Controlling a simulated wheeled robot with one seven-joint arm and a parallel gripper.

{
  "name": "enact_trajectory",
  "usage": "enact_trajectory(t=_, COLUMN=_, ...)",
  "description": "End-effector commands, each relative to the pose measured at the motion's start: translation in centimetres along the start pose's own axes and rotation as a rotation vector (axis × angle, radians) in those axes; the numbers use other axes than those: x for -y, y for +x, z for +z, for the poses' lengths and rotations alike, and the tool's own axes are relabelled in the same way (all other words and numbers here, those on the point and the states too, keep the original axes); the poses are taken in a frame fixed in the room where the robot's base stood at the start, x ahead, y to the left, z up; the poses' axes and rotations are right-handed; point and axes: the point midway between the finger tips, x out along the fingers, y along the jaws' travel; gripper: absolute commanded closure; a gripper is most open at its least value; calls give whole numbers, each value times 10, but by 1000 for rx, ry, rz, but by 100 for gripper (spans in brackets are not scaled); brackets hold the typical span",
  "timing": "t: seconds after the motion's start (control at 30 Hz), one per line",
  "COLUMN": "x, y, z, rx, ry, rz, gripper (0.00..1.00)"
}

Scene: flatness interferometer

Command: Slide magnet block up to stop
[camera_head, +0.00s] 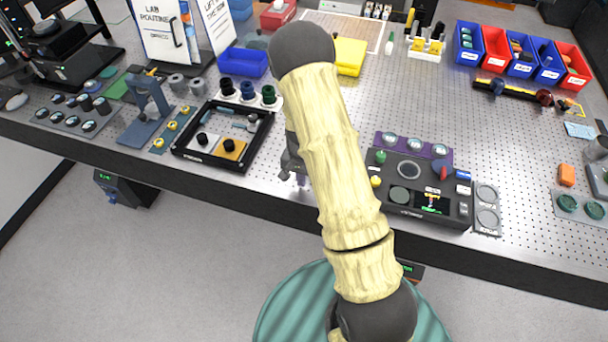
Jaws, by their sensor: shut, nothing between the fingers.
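A black open frame (180,151) lies on the perforated bench, left of my arm. In it are a tan block with a black knob (229,146), a grey block with a black knob (203,139) and a small grey piece (252,122) near the far right corner. I cannot tell for sure which is the magnet block or which part is the stop. My gripper (300,179) is shut and empty, to the right of the frame and apart from it. My arm partly hides it, and its fingertips are small and hard to make out.
Three knobbed pieces (247,91) stand behind the frame. A blue bin (243,62) is further back. A dark control console (412,187) with a small screen is right of my arm. A blue-grey stand (148,110) is to the left. The bench front edge runs close below the frame.

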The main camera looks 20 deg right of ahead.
Motion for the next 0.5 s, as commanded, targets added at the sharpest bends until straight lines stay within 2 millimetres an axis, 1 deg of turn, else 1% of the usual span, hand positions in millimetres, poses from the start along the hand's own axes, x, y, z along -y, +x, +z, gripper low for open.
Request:
enact_trajectory(t=0.03, x=1, y=-9, z=-4, rx=-11, ry=0, rz=-5, gripper=100)
enact_trajectory(t=0.5, x=1, y=-83, z=-4, rx=-9, ry=0, rz=-5, gripper=100)
